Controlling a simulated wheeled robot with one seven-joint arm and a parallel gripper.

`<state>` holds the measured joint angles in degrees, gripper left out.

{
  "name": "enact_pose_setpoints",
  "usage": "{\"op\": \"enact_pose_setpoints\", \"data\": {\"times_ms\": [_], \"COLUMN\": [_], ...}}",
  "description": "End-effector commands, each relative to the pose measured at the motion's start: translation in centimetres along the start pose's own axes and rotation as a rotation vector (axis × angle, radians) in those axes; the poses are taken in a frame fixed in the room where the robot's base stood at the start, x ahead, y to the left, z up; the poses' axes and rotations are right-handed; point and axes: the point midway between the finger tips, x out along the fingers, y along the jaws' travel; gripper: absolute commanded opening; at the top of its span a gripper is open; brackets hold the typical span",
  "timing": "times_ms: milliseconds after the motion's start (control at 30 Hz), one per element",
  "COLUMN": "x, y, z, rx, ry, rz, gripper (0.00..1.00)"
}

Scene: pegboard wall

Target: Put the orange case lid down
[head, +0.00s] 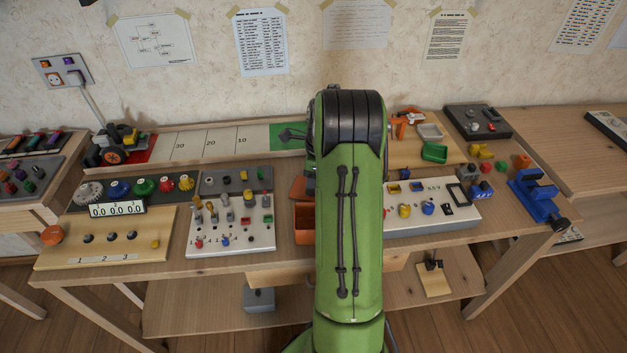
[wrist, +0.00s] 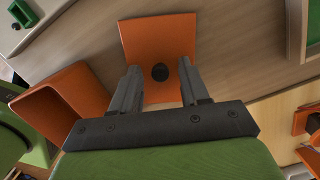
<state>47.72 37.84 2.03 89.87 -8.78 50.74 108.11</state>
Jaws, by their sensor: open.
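The orange case (head: 304,222) is an open box, also at the left in the wrist view (wrist: 62,108). My arm hides my gripper in the head view.
A white panel with knobs (head: 437,214) lies right of my arm. A green square (head: 288,136) ends the numbered strip behind. Bare wood surrounds the lid's far side.

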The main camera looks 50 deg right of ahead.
Motion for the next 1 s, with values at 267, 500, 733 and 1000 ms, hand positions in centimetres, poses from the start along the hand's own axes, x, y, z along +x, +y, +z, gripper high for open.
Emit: {"op": "enact_pose_setpoints", "data": {"times_ms": [267,500,733,1000], "x": [-6.9,-11.6,-14.8,-21.9], "y": [-0.1,0.0,3.0,19.8], "z": [0.1,0.1,3.1,9.4], "rx": [0.0,0.0,-0.231,-1.321], "ry": [-0.001,0.0,0.009,0.079], "rz": [-0.006,-0.003,-0.04,-0.212], "gripper": [0.45,0.45,0.45,0.45]}}
